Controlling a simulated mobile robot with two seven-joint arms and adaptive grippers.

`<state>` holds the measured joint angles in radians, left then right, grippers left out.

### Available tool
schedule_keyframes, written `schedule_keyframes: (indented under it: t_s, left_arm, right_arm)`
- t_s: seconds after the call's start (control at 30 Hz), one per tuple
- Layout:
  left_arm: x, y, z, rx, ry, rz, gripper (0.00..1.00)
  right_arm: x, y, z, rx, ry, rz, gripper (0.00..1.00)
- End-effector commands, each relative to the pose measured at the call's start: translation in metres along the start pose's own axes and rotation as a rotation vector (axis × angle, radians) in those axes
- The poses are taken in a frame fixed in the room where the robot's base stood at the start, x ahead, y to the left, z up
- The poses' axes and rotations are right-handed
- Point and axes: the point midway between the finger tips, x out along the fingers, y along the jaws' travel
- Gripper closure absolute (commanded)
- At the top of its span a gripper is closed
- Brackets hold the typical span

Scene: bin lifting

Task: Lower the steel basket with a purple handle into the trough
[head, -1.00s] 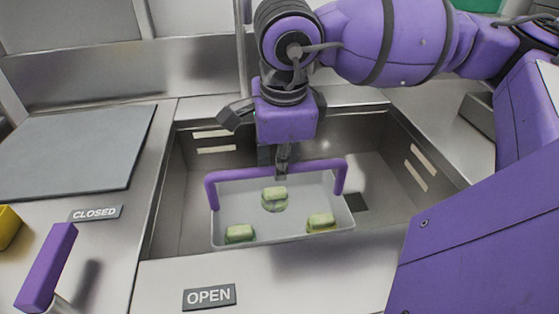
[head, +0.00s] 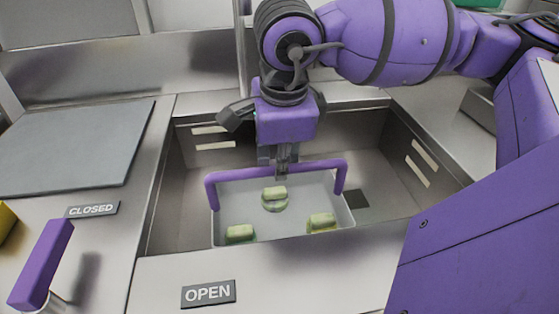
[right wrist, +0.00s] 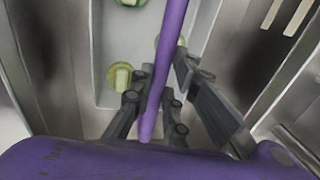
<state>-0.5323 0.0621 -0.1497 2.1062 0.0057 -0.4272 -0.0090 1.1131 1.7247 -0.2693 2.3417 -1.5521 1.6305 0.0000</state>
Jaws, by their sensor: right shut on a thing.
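The basket (head: 240,205) shows as a pale, shallow tray with a purple arched handle (head: 226,176). Several green-yellow pieces (head: 322,221) lie in it. It hangs inside the steel trough (head: 395,143), its near edge partly hidden by the trough's front rim. My right gripper (head: 285,160) points down from above and is shut on the middle of the handle. In the right wrist view the handle (right wrist: 170,50) runs between the fingers, with the basket (right wrist: 112,40) beyond. Whether the basket touches the trough floor cannot be seen. My left gripper is not in view.
A lever with a purple grip (head: 42,262) stands at the lower left, near the CLOSED (head: 92,210) and OPEN (head: 208,293) labels. A grey board (head: 75,150) lies on the left counter. A yellow object (head: 6,220) is at the left edge. The trough's right side has free room.

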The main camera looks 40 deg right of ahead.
Motion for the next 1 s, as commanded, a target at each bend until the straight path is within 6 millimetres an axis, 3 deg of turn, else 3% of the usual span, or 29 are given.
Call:
schedule_keyframes:
  t_s: [0.13, 0.17, 0.3, 0.53, 0.9, 1.0]
  left_arm:
    - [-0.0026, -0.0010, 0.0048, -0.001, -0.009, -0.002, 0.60]
    - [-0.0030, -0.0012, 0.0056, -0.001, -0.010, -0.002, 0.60]
    - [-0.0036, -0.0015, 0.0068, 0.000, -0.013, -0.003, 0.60]
    - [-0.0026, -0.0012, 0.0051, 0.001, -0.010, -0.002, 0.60]
    - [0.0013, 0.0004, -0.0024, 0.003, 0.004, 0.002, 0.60]
    - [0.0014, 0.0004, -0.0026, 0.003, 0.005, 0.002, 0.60]
  right_arm:
    - [-0.0003, 0.0000, 0.0004, 0.000, -0.002, 0.000, 1.00]
    - [-0.0002, 0.0000, 0.0004, 0.000, -0.002, 0.000, 0.83]
    - [-0.0001, 0.0001, 0.0003, 0.000, -0.001, 0.000, 0.64]
    - [0.0002, 0.0003, 0.0002, 0.000, -0.001, 0.001, 0.63]
    - [0.0004, 0.0005, 0.0000, 0.000, 0.000, 0.002, 0.16]
    - [0.0004, 0.0004, 0.0001, 0.000, 0.000, 0.002, 0.16]
